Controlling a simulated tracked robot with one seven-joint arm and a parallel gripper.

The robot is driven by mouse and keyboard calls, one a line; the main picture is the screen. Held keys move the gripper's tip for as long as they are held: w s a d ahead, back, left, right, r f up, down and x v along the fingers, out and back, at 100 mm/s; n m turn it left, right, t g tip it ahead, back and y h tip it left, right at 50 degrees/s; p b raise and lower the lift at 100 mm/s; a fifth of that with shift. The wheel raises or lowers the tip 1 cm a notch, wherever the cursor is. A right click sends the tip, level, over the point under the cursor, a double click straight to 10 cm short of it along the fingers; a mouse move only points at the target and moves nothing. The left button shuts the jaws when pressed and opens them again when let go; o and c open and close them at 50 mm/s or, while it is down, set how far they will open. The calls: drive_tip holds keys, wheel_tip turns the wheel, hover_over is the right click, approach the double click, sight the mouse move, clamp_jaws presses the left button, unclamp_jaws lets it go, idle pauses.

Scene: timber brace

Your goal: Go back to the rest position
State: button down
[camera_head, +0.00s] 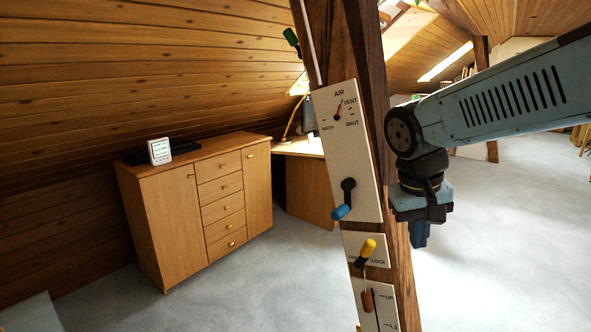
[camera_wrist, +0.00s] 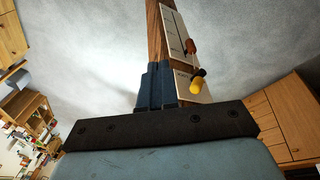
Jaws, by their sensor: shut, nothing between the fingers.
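My gripper (camera_head: 420,234) hangs to the right of the timber brace (camera_head: 402,262) in the head view, pointing down at the end of my blue-grey arm. In the wrist view my gripper (camera_wrist: 157,88) shows its dark fingers together, with nothing held, in front of the timber. On the brace, the AIR panel (camera_head: 345,150) carries a dial and a blue-tipped lever (camera_head: 341,212) that points down and left. Below it a yellow-tipped lever (camera_head: 366,250) sits on the LOCK plate. A red-brown slider knob (camera_head: 367,300) is on the lowest plate, marked UP near its top.
A wooden cabinet (camera_head: 172,215) with drawers stands at the left, with a small white display (camera_head: 159,151) on top. A desk (camera_head: 305,185) is behind the brace. A green-tipped handle (camera_head: 291,38) is high on the brace. Carpeted floor (camera_head: 495,235) is open at the right.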

drive_tip(key=s+d+r+t+y, duration=0.1)
drive_tip(key=s+r+t+y, duration=0.1)
drive_tip(key=s+r+t, duration=0.2)
drive_tip(key=shift+s+d, duration=0.15)
drive_tip(key=shift+s, duration=0.25)
drive_tip(key=shift+r, duration=0.1)
idle(2.0)
